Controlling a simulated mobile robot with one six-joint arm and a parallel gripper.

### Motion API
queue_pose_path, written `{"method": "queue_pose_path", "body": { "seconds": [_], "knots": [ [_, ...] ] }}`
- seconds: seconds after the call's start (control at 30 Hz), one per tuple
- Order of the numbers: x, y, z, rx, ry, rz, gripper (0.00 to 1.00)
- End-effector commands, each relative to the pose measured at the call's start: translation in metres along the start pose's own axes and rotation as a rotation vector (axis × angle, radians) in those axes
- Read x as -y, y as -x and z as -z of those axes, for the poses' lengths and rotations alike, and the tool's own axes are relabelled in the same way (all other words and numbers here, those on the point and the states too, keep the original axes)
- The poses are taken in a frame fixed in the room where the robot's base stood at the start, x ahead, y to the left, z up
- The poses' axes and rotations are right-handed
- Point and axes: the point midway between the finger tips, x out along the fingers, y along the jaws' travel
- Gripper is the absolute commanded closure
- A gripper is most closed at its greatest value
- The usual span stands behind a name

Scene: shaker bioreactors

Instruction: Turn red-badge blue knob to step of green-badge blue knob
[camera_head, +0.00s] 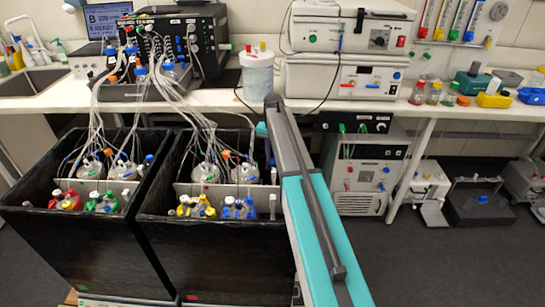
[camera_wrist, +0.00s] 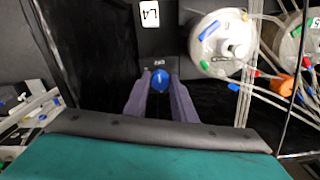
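In the wrist view a blue knob (camera_wrist: 160,79) sits on a dark panel, below a white tag reading L4 (camera_wrist: 149,13). The two purple fingers of my gripper (camera_wrist: 160,84) flank this knob, one on each side. I cannot tell whether they touch it or stand slightly apart. No badge is readable beside the knob. My gripper's fingertips are hidden in the head view.
Both boxes hold bottles with coloured caps and many thin tubes. In the wrist view a white-lidded vessel (camera_wrist: 222,43) with tubes is close to the right of my gripper. A bench (camera_head: 440,108) with instruments runs behind. My arm crosses the right box's side.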

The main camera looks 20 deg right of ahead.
Motion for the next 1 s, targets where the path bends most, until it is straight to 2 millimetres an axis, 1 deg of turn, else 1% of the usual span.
{"method": "queue_pose_path", "body": {
  "seconds": [0.03,0.1,0.13,0.17,0.37,0.57,0.77,1.0],
  "knots": [
    [0.0002,0.0001,-0.0001,0.000,0.000,0.000,0.85],
    [0.0003,0.0002,-0.0001,0.000,0.000,0.000,0.97],
    [0.0003,0.0002,-0.0001,0.000,0.000,0.000,1.00],
    [0.0044,0.0003,-0.0028,0.000,0.003,0.000,1.00],
    [0.0039,0.0004,-0.0017,0.000,0.016,0.001,1.00],
    [0.0040,0.0009,-0.0015,0.000,0.066,0.001,1.00],
    [0.0041,0.0014,-0.0012,0.000,0.172,0.001,1.00],
    [0.0038,0.0018,-0.0009,-0.001,0.362,0.001,1.00]
  ]
}}
